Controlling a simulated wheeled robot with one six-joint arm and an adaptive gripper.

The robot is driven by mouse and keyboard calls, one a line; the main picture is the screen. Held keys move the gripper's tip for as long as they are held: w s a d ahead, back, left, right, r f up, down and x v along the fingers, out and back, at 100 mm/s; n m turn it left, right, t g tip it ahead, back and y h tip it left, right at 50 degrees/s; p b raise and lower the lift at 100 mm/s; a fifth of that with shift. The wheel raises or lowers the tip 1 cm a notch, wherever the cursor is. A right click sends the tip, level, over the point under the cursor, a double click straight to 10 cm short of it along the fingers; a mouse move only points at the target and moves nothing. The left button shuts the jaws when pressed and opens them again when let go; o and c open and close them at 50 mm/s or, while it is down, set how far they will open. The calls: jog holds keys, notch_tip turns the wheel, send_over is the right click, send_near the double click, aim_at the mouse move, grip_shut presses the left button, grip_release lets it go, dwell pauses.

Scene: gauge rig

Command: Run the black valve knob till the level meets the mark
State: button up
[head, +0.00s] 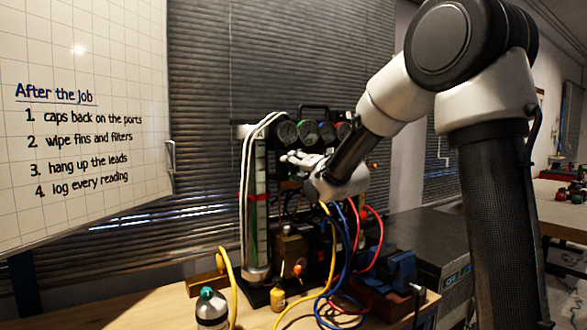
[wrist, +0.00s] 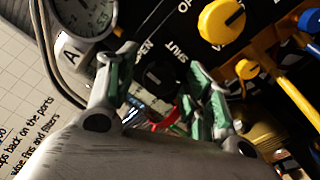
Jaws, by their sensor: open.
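The black valve knob (wrist: 158,76) shows in the wrist view between the words OPEN and SHUT on the dark panel. My gripper (wrist: 161,64) is open, its green-padded fingers on either side of the knob. Contact with the knob cannot be told. In the head view my gripper (head: 290,160) is at the rig front, and the knob is hidden there. The upright level tube (head: 258,225) stands left of my gripper, with a red mark (head: 258,197) around it. Green shows in the tube below the mark; the exact level is unclear.
A large yellow knob (wrist: 221,22) and a smaller yellow knob (wrist: 247,68) sit right of the black knob. Gauge A (wrist: 84,14) is at upper left. Blue hoses (head: 341,255), red and yellow ones hang below my gripper. A bottle (head: 211,308) stands at the front.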

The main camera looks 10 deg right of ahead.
jog(key=shift+w+a, duration=0.1)
jog(key=shift+w, duration=0.2)
jog(key=c, duration=1)
